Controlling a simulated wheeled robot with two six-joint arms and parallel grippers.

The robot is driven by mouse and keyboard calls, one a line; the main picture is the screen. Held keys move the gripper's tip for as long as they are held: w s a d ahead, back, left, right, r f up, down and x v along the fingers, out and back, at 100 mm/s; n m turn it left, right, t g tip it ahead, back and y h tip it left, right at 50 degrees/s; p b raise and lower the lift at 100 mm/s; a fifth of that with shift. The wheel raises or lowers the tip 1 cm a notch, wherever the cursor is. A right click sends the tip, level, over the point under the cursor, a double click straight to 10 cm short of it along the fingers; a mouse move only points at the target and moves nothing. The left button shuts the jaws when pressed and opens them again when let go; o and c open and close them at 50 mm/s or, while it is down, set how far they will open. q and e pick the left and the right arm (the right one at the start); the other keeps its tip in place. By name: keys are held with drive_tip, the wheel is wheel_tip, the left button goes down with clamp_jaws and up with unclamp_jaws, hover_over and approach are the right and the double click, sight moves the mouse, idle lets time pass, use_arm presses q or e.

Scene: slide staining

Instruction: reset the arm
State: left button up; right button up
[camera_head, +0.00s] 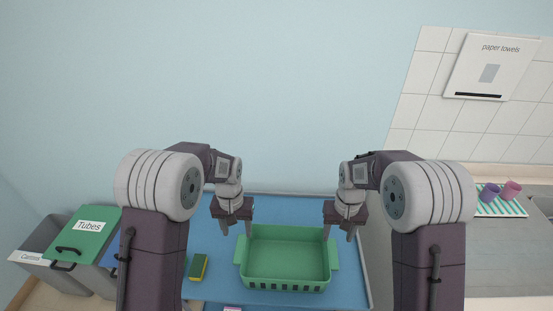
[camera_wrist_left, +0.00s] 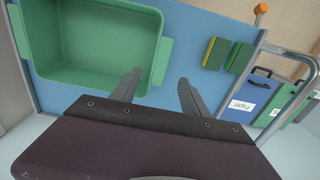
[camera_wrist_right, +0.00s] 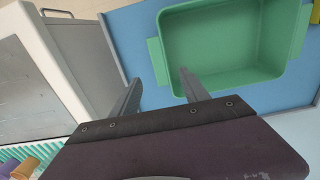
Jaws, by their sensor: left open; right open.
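My left gripper (camera_head: 236,229) is open and empty, held above the blue table at the left side of the green basket (camera_head: 288,285). Its two fingers (camera_wrist_left: 158,92) show apart in the left wrist view, with nothing between them. My right gripper (camera_head: 340,230) is open and empty at the right side of the basket. Its fingers (camera_wrist_right: 160,92) also stand apart in the right wrist view. The basket looks empty in the head view and also shows in the left wrist view (camera_wrist_left: 90,84) and the right wrist view (camera_wrist_right: 228,76).
The blue table (camera_head: 350,290) carries a yellow and green sponge (camera_head: 198,267) left of the basket. Bins, one with a green "Tubes" lid (camera_head: 88,240), stand at the left. At the right, two cups (camera_head: 489,193) (camera_head: 511,190) stand on a striped mat (camera_head: 497,209). A paper towel dispenser (camera_head: 490,68) hangs on the wall.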

use_arm(q)
wheel_tip(320, 180, up, 4)
drive_tip(key=s+a, duration=0.2)
use_arm(e)
wheel_tip(320, 180, up, 4)
drive_tip(key=s+d, duration=0.1)
drive_tip(key=s, duration=0.1)
use_arm(q)
drive_tip(key=s+f+t, duration=0.1)
drive_tip(key=s+f, duration=0.1)
drive_tip(key=s, duration=1.1)
drive_tip(key=shift+a, duration=0.4)
use_arm(e)
drive_tip(key=s+d+f+t, duration=0.1)
drive_tip(key=s+f, duration=0.1)
drive_tip(key=s, duration=1.1)
drive_tip(key=shift+d, duration=0.35)
use_arm(q)
drive_tip(key=shift+w+f, duration=0.1)
use_arm(e)
drive_tip(key=shift+w+f, duration=0.1)
